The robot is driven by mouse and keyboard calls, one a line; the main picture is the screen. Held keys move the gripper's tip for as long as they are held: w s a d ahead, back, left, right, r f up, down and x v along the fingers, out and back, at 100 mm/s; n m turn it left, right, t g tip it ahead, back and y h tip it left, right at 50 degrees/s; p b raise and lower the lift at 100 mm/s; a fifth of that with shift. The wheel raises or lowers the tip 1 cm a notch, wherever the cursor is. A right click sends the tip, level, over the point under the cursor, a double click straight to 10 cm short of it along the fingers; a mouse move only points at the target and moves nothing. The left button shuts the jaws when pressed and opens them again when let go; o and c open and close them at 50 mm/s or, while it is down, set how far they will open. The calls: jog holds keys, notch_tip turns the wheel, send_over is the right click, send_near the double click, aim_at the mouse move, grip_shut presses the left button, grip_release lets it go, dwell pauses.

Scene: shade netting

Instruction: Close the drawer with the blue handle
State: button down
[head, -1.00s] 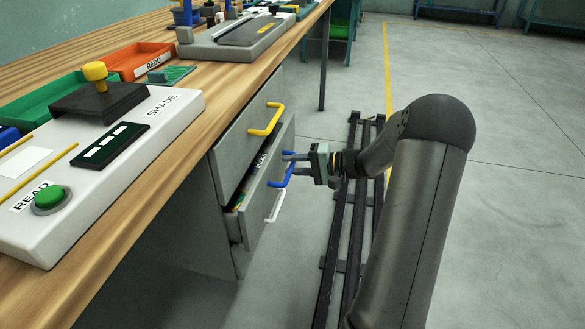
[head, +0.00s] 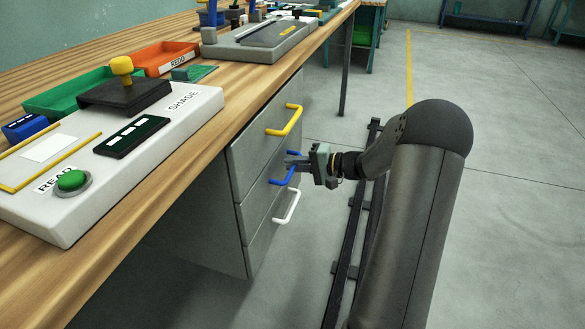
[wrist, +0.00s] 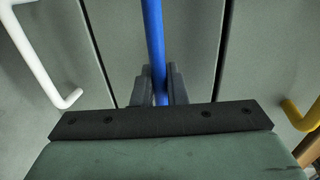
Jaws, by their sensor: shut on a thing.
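The grey drawer with the blue handle (head: 256,190) is the middle one of three under the bench, and its front looks flush with the fronts above and below. My gripper (head: 294,163) is at the blue handle (head: 284,183). In the wrist view the blue handle (wrist: 154,45) runs between the two fingers (wrist: 160,88), which are shut on it. Part of the handle is hidden behind the fingers in the head view.
The yellow handle (head: 286,122) is on the drawer above and the white handle (head: 287,208) on the drawer below. The wooden bench top (head: 150,190) overhangs the drawers. Floor to the right of my arm is clear.

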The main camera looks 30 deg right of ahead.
jog(key=shift+w+a+r, duration=0.1)
jog(key=shift+w+a, duration=0.05)
jog(key=shift+a, duration=0.05)
jog(key=c, duration=1.5)
grip_release()
jog(key=shift+c, duration=0.2)
jog(key=p+v, duration=0.4)
jog(key=v, duration=1.3)
jog(key=shift+d+p, duration=0.2)
jog(key=shift+p, duration=0.15)
